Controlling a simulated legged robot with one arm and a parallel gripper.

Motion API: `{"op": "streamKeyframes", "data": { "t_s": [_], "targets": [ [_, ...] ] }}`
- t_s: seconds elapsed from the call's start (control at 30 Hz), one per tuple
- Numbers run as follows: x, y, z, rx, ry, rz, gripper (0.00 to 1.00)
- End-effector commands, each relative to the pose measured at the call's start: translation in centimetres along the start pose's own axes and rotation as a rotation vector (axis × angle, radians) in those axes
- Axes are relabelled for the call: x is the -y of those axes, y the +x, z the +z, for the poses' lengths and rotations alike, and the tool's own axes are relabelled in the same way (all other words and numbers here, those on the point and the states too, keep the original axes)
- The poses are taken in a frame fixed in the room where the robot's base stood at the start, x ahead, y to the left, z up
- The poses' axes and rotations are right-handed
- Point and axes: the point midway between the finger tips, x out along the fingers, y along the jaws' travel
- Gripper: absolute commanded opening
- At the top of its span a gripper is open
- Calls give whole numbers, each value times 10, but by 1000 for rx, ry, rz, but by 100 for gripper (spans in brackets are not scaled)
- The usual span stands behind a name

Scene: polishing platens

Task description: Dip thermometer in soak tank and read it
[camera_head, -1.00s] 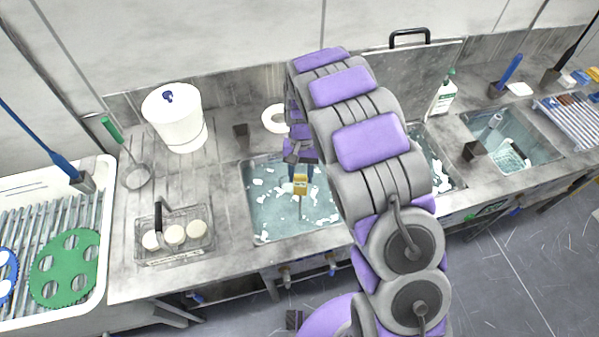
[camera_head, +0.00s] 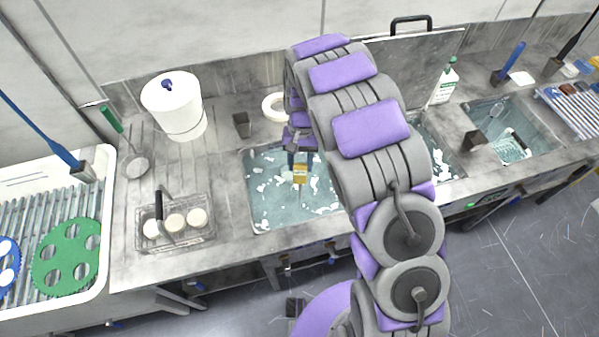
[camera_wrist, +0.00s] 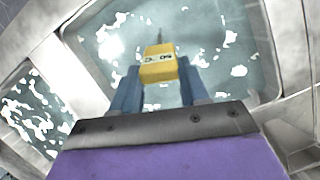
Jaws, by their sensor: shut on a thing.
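My gripper (camera_head: 300,165) is shut on the yellow thermometer (camera_head: 301,175) and holds it over the soak tank (camera_head: 268,222). In the wrist view, the thermometer (camera_wrist: 159,62) sits between the two blue fingers of my gripper (camera_wrist: 158,80), with its dark thin probe pointing away toward the water. The thermometer has a small display with dark digits, which I read only unsurely as near 50. The tank (camera_wrist: 245,45) holds bluish water with white foam patches. I cannot tell how deep the probe tip is.
A wire basket (camera_head: 143,240) with white round pieces stands left of the tank. An upright metal lid (camera_head: 370,70) stands behind my arm. Another basin (camera_head: 535,135) is at the right.

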Motion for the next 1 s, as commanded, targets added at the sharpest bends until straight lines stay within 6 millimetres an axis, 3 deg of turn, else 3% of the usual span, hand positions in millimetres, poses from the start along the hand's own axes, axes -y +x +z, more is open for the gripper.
{"op": "streamKeyframes", "data": {
  "t_s": [1.0],
  "targets": [
    [0, -82, 23, -3, 0, -1, 22]
  ]
}}
